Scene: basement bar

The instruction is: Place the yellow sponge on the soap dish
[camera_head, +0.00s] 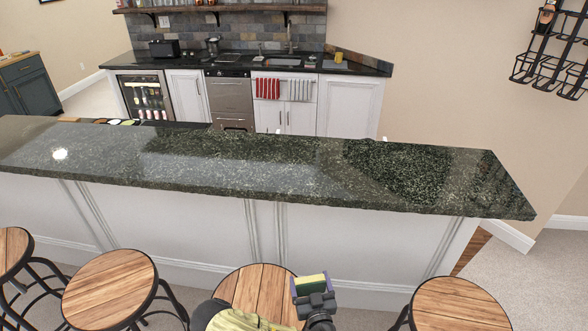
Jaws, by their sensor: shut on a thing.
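The yellow sponge (310,281), with a dark side, is at the bottom centre of the view. It is held up in front of the bar, above a round wooden stool as seen from here. My gripper (313,292) is shut on it, and its jaws partly hide the sponge. I cannot make out a soap dish for certain. Small items stand near the sink (282,62) on the back counter, too small to tell apart.
A long dark granite bar top (250,165) crosses the view, mostly clear. Round wooden stools, such as the left one (108,287) and the right one (458,304), line its front. Behind it are the back counter (215,66) and a yellow object (338,57). A black rack (555,50) hangs at right.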

